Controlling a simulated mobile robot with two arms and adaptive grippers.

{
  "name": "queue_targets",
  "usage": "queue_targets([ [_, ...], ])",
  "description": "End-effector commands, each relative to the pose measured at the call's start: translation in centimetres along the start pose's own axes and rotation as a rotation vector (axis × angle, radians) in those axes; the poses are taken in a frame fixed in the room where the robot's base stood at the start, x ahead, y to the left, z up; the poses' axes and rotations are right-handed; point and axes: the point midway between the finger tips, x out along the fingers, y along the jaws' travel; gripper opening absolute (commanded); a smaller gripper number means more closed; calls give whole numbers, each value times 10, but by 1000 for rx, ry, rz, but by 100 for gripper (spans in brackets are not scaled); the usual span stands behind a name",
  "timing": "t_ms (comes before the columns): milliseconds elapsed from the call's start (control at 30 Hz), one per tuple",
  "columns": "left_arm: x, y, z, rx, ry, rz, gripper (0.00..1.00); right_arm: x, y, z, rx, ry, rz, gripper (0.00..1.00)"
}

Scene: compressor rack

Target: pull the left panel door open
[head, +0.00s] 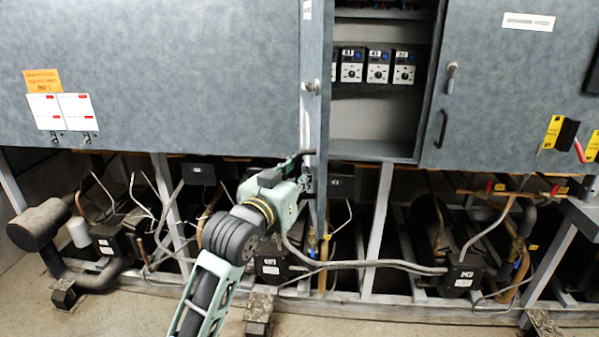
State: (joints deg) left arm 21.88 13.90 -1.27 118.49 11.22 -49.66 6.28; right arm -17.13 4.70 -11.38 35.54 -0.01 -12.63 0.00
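The left panel door (316,125) is a narrow grey face, seen almost edge-on. It stands out from the cabinet towards me, and its lower end hangs below the cabinet's bottom edge. A small round lock (312,87) shows on it. The cabinet opening to its right is uncovered. My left gripper (303,165) is at the lower part of the door, on its left side, with a dark finger close to or touching its edge. The door and gripper body hide the fingertips, so I cannot tell whether they grip. My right gripper is not in view.
Several breaker switches (377,67) sit inside the opening. A grey right door (490,90) with a black handle (442,128) is beside it. Below are pipes, cables and a metal frame (379,225). Bare floor (130,310) lies in front.

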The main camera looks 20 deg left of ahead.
Motion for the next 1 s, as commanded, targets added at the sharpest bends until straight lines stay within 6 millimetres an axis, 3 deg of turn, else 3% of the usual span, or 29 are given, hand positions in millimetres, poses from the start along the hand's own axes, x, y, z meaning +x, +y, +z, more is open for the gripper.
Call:
queue_targets([
  [200, 0, 0, 0, 1, 1, -1, 29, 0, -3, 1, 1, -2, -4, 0],
  [567, -5, -2, -2, 4, 6, -4, 29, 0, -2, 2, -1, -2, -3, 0],
  [667, -18, -2, -2, 6, 5, -4, 29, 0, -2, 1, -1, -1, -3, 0],
  [1000, -89, -1, 0, 5, 3, -3, 29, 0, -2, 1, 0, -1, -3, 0],
])
